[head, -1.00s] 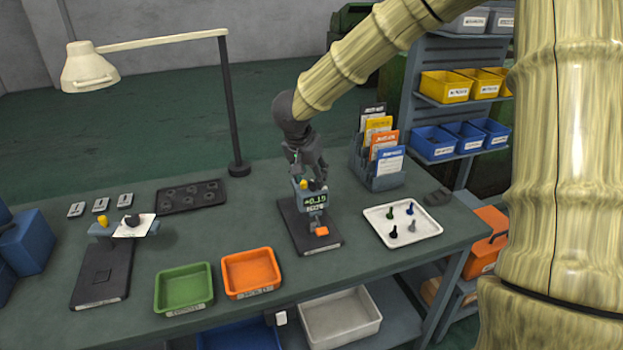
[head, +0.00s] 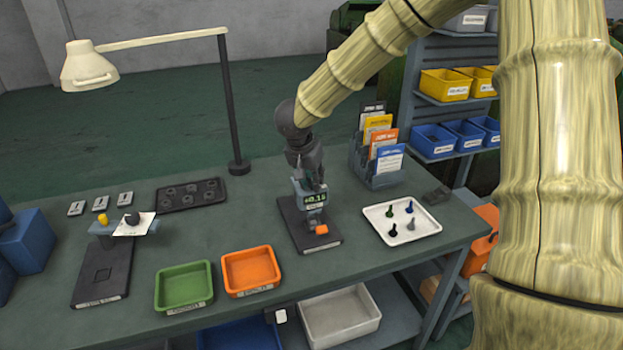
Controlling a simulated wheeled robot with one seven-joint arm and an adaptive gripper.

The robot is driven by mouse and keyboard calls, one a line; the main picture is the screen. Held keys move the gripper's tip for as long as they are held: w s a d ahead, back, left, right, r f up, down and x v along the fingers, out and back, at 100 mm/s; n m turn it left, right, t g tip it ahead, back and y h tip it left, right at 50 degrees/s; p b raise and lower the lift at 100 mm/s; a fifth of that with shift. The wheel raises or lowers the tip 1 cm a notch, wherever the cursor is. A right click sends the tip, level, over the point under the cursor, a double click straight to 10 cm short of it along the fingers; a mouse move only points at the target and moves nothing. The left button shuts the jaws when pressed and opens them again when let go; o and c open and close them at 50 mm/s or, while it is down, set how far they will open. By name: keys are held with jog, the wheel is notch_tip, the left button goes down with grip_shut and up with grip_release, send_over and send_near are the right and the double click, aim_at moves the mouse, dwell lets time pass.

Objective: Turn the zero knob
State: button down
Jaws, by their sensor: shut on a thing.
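The gauge (head: 314,200) with a small green-lit display stands on a dark base plate (head: 292,228) at the middle of the bench. The display seems to read about +0.15, but the digits are small. An orange piece (head: 321,229) sits low at its front. My gripper (head: 312,182) points down onto the top of the gauge. It is shut on the zero knob there, and its fingers hide the knob. The yellow knob on the gauge is also hidden behind my gripper.
A green bin (head: 184,305) and an orange bin (head: 249,291) lie in front. A white tray (head: 425,228) with several small pieces and a card rack (head: 362,165) are at the right. A lamp (head: 238,168) stands behind.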

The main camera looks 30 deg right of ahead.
jog(key=shift+r+m+p, duration=0.15)
jog(key=shift+m+p, duration=0.15)
jog(key=shift+p, duration=0.4)
jog(key=shift+r+m+p, duration=0.15)
jog(key=shift+m+p, duration=0.25)
jog(key=shift+p, duration=0.5)
jog(key=m+g+p, duration=0.1)
jog(key=m+p, duration=0.1)
jog(key=p, duration=0.1)
jog(key=shift+w+h, duration=0.15)
jog(key=shift+h, duration=0.15)
jog(key=m+g+p, duration=0.1)
jog(key=m+p, duration=0.1)
jog(key=shift+m+p, duration=0.3)
jog(key=shift+p, duration=0.05)
jog(key=shift+w+f+m+g+p, duration=0.15)
jog(key=shift+m+g+p, duration=0.15)
jog(key=shift+m+p, duration=0.3)
jog(key=shift+f+m+g+p, duration=0.1)
jog(key=shift+m+g+p, duration=0.25)
jog(key=shift+m, duration=0.35)
jog(key=c, duration=1.2)
grip_release()
